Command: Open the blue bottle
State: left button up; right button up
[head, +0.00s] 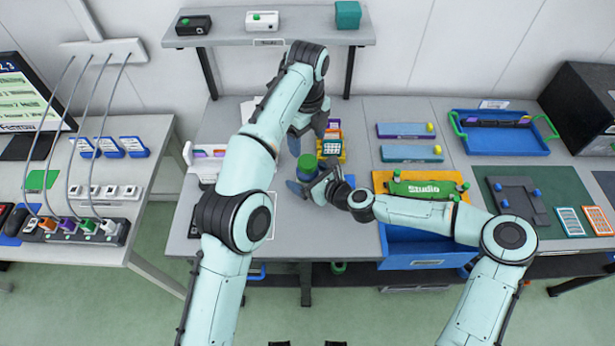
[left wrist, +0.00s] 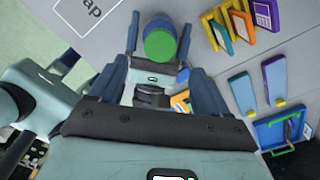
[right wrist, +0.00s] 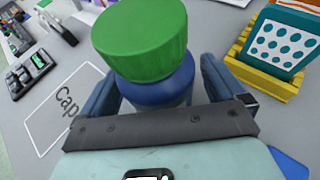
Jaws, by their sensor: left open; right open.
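The blue bottle (right wrist: 160,92) stands upright on the table with a green cap (right wrist: 140,38) on top. In the head view the cap (head: 307,162) hides most of the bottle. My right gripper (head: 311,178) is open low at the bottle, with one finger on each side of its body; I cannot tell whether they touch. My left gripper (head: 306,136) is open and higher, just behind the bottle. In the left wrist view the green cap (left wrist: 160,46) and the blue bottle (left wrist: 157,22) show between its spread fingers.
A white square marked "Cap" (right wrist: 62,112) is on the table left of the bottle. A yellow rack (right wrist: 262,72) with cards stands close behind the bottle. A green "Studio" piece (head: 425,188) and a blue bin (head: 425,250) lie to the right.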

aim_at(307, 161)
jog(key=shift+c, duration=0.3)
grip_shut()
pick_arm(q)
jog(key=m, duration=0.4)
jog(key=shift+m, duration=0.3)
jog(key=shift+f, duration=4)
